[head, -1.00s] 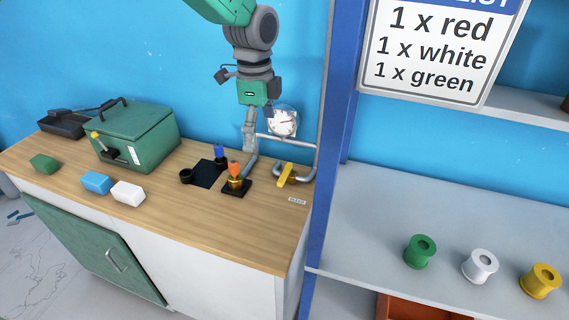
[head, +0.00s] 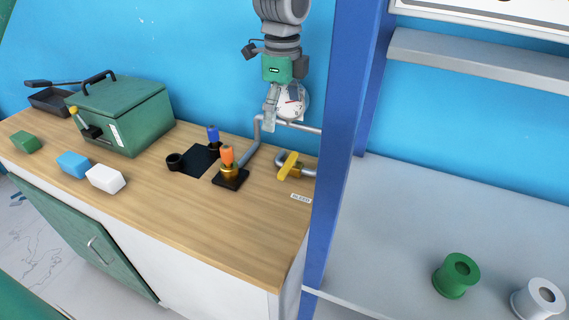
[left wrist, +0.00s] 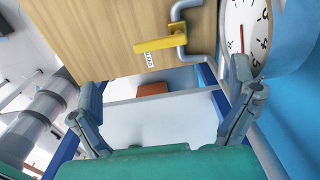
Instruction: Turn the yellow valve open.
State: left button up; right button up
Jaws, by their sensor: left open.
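The yellow valve (head: 288,166) is a flat bar handle on a grey pipe at the right end of the wooden counter, beside a label reading BLEED. In the left wrist view the yellow handle (left wrist: 161,44) shows beyond the fingers, near the top middle. My left gripper (head: 270,108) hangs above and behind the valve, in front of the round gauge (head: 292,100), and does not touch the handle. In the left wrist view my left gripper (left wrist: 165,112) has its two fingers spread wide with nothing between them. My right gripper is not in view.
Near the valve stands an orange-topped brass fitting (head: 228,165), with a blue-topped one (head: 213,140) behind it. A green box (head: 120,110) and several blocks lie at left. A blue post (head: 345,140) rises close to the valve's right. The counter front (head: 200,220) is clear.

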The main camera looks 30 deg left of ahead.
pick_arm(q)
send_over(288, 162)
jog(key=d, duration=0.2)
notch_tip(288, 162, down, 5)
jog(key=f, duration=0.2)
jog(key=a+f, duration=0.1)
jog(key=f, duration=0.1)
jog(key=shift+a+f+b, duration=0.1)
jog(key=shift+b, duration=0.2)
jog(key=f, duration=0.1)
jog(key=a+f, duration=0.2)
jog(key=shift+f, duration=0.4)
jog(key=shift+d+r, duration=0.1)
jog(key=shift+d, duration=1.05)
jog(key=shift+c, duration=0.8)
jog(key=c, duration=0.7)
jog(key=shift+a, duration=0.15)
jog(key=c, duration=0.7)
jog(key=shift+a, duration=0.2)
jog(key=shift+c, duration=0.4)
jog(key=shift+s+a, duration=0.1)
jog(key=shift+a, duration=0.1)
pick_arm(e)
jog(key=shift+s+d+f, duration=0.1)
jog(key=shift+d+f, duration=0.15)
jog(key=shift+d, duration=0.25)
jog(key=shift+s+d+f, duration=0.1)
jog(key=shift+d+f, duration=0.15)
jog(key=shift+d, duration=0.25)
